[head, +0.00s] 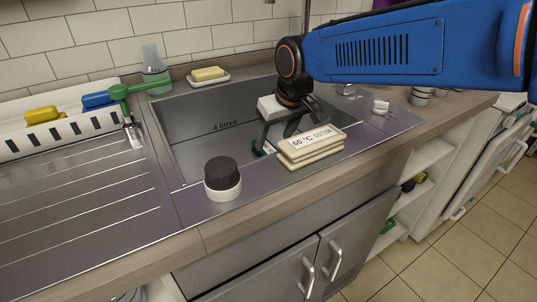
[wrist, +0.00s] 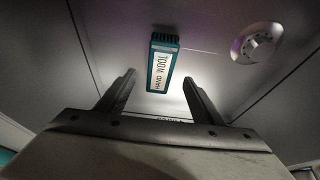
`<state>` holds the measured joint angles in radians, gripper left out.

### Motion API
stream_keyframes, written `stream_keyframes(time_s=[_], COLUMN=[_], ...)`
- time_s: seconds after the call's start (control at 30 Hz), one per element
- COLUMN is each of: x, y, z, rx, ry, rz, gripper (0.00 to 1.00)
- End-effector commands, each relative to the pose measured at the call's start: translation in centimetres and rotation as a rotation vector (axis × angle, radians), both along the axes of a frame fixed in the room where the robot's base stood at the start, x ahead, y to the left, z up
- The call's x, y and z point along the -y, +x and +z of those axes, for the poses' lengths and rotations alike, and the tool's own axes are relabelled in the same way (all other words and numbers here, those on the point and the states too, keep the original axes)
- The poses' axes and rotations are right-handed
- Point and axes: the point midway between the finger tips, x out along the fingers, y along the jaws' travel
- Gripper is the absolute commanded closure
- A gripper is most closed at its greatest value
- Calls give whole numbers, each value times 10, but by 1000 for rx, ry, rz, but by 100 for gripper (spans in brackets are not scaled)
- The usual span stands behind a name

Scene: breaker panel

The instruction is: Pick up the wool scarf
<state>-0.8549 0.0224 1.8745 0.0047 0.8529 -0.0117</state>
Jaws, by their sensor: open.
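The wool scarf shows in the wrist view as a small teal folded bundle (wrist: 163,62) with a white label reading "HAND WOOL". It lies on the sink floor, ahead of and between my fingertips. In the head view only a bit of teal (head: 262,148) shows, mostly hidden by my gripper and the sink's front edge. My gripper (head: 275,140) points down into the sink, beside the cotton stack. In the wrist view my gripper (wrist: 159,78) has its two fingers spread apart, with nothing held between them.
A cream folded stack (head: 312,146) labelled "60 °C COTTON" rests at the sink's front edge. A black-lidded white jar (head: 222,180) stands front left. Soap (head: 208,73) sits behind the sink. A white rack (head: 50,127) is at left. The drain (wrist: 256,43) is right of the scarf.

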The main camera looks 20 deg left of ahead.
Motion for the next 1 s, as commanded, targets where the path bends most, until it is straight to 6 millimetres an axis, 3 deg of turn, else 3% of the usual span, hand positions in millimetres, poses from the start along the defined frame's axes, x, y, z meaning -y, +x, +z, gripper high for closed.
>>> stream_keyframes(time_s=[0.27, 0.6, 0.87, 1.0], x=[-4, -17, -19, -19], y=[3, 14, 15, 15], z=[-13, -51, -54, -54], rx=[-1, -1, 1, 1], ry=[-1, -1, 1, 1], rz=[0, 0, 0, 0], gripper=[39, 39, 39, 70])
